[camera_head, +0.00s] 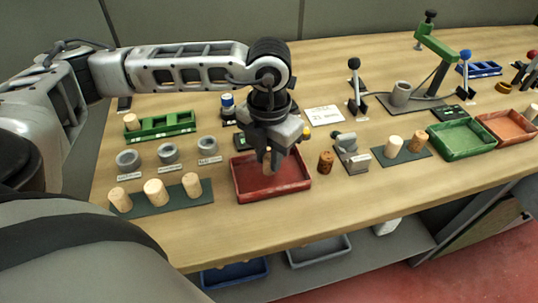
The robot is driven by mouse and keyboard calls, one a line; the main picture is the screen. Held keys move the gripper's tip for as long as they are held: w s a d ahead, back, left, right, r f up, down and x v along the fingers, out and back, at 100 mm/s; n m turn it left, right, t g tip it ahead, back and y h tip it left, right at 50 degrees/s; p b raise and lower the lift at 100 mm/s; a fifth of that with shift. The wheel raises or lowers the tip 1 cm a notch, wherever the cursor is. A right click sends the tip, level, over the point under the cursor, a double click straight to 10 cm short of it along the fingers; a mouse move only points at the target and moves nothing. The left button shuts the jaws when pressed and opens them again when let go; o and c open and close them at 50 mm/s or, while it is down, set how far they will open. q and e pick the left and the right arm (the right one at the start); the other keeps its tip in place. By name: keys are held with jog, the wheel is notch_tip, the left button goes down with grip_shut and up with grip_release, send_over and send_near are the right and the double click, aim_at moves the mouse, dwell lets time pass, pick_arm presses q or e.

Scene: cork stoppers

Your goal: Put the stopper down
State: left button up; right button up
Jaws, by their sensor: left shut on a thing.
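My left gripper (268,165) points down over the red tray (246,191) and is shut on a cork stopper (268,157). The stopper is mostly hidden between the fingers, and I cannot tell whether it touches the tray floor. The red tray looks otherwise empty. A darker cork stopper (326,162) stands on the table just right of the tray. Several pale stoppers (155,192) stand on a dark mat (141,211) left of the tray. My right gripper is not in view.
Several grey rings (168,153) and a green rack (175,125) lie at the left. A small metal device (351,157) and another dark mat with stoppers (393,147) are to the right. A green tray (462,139) and an orange tray (508,127) stand farther right. The front table strip is clear.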

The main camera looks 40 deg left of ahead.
aim_at(269, 157)
pick_arm(q)
jog(key=shift+f, duration=0.9)
jog(key=o, duration=0.9)
jog(key=shift+r, duration=0.1)
jog(key=shift+r, duration=0.1)
notch_tip(269, 157, up, 12)
jog(key=shift+r+b, duration=0.1)
jog(key=shift+b, duration=0.45)
